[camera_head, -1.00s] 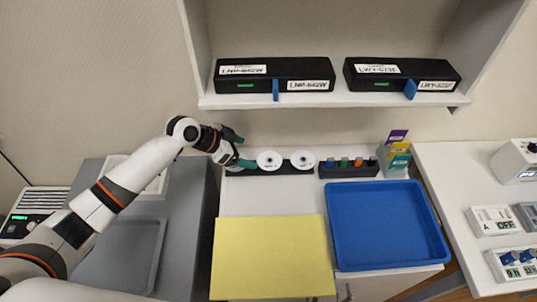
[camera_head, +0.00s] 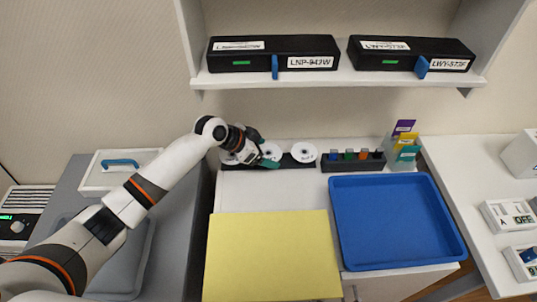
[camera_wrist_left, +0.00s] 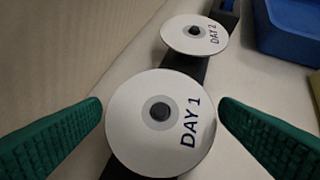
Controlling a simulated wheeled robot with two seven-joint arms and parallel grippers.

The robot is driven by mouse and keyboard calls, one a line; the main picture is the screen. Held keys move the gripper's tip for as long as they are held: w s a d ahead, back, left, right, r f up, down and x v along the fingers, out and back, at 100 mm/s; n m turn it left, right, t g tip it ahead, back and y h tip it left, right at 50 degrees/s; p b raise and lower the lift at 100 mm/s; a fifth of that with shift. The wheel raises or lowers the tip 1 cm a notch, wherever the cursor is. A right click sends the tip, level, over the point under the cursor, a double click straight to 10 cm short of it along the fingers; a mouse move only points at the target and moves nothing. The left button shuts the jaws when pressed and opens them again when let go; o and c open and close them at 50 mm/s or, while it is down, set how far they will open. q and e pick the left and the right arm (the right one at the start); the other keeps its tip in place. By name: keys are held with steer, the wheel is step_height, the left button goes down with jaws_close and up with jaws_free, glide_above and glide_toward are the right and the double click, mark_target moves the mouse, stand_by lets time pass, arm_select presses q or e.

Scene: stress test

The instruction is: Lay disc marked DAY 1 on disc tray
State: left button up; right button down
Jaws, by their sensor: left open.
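The disc marked DAY 1 (camera_wrist_left: 155,135) is white with a dark hub and stands on a black rack. In the head view it appears to be the middle disc (camera_head: 272,151). My left gripper (camera_head: 262,149) is open, its green fingers on either side of this disc; in the wrist view neither finger (camera_wrist_left: 160,115) clearly grips it. The disc marked DAY 2 (camera_wrist_left: 195,34) is just beyond, and is the right disc (camera_head: 304,152) in the head view. A blue tray (camera_head: 337,225) lies empty on the white counter. No label shows which tray is the disc tray. My right gripper is out of view.
A yellow mat (camera_head: 270,255) lies in front of the rack. A black holder (camera_head: 352,165) with coloured pieces and a stand of coloured cards (camera_head: 404,145) are to the right. A shelf with black boxes (camera_head: 273,52) hangs above. A grey tray (camera_head: 125,265) is at left.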

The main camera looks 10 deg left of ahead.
arm_select(q)
steer(key=c, duration=0.6)
steer(key=shift+o, duration=0.2)
step_height(320, 180, up, 4)
steer(key=p, duration=0.3)
steer(key=shift+f, duration=0.2)
